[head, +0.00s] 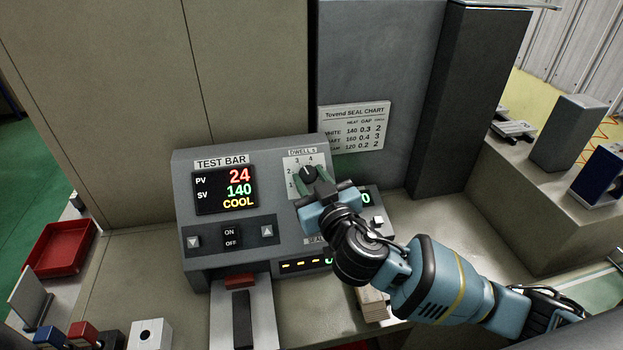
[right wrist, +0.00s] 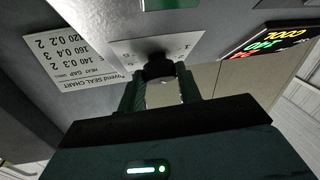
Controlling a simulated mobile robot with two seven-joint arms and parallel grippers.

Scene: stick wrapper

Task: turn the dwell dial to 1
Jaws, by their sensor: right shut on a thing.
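The dwell dial (head: 308,172) is a dark round knob on a white plate marked DWELL, at the upper right of the grey TEST BAR panel (head: 290,232). Numbers 1, 2, 3 and 4 show around its left and top. My right gripper (head: 313,184) reaches it from the lower right and is shut on it. In the right wrist view the dial (right wrist: 158,68) sits between the two fingers of the gripper (right wrist: 160,84). I cannot clearly tell where its pointer stands; the fingers hide part of the plate. My left gripper is not in view.
The panel's display (head: 225,188) reads PV 24, SV 140, COOL. A seal chart (head: 354,127) is on the wall behind. An ON/OFF switch (head: 231,237) and arrow buttons are below the display. A red tray (head: 62,248) lies at left. A dark column (head: 465,100) stands right.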

